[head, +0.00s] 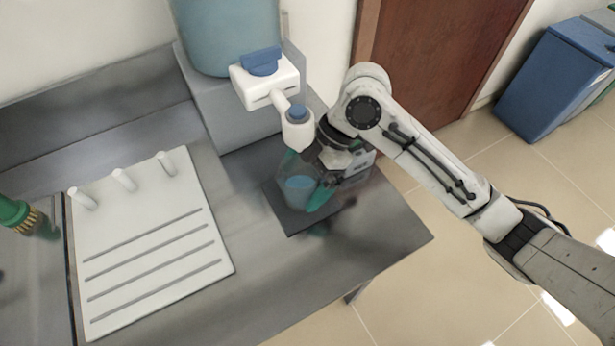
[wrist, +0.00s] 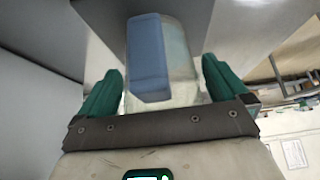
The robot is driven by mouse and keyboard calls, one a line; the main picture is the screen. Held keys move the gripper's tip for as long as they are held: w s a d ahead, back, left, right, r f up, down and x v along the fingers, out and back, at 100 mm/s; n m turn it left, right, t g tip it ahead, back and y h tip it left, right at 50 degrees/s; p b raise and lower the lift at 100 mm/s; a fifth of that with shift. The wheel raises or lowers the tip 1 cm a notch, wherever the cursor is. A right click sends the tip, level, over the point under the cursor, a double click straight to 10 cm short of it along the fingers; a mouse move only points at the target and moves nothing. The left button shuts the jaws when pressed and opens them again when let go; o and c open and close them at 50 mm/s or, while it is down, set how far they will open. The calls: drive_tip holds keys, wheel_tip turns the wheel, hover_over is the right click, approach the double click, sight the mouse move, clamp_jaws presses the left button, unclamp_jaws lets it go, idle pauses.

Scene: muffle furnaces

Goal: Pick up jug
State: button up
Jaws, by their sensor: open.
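The jug (head: 297,194) is a clear vessel with a blue patch showing on or through it. It stands on a dark square plate below the dispenser's spout. My gripper (head: 308,186) is at the jug, with one green fingertip visible beside its right side. In the wrist view, the jug (wrist: 182,62) and a blue upright part, likely its handle (wrist: 147,58), sit between the two green fingers of my gripper (wrist: 163,82). The fingers are apart and open around it, with gaps visible on both sides. My arm hides part of the jug's right side in the head view.
The dispenser (head: 264,80) has a spout (head: 298,130) close above the jug. The dark plate (head: 292,222) lies near the right end of the metal bench (head: 385,235). A white pegged drainboard (head: 150,250) lies left. A blue bin (head: 555,80) stands on the floor, back right.

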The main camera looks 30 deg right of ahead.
drive_tip(key=shift+a+f, duration=0.1)
drive_tip(key=shift+f, duration=0.15)
drive_tip(key=shift+c, duration=0.5)
drive_tip(key=c, duration=1)
drive_tip(key=shift+r, duration=0.15)
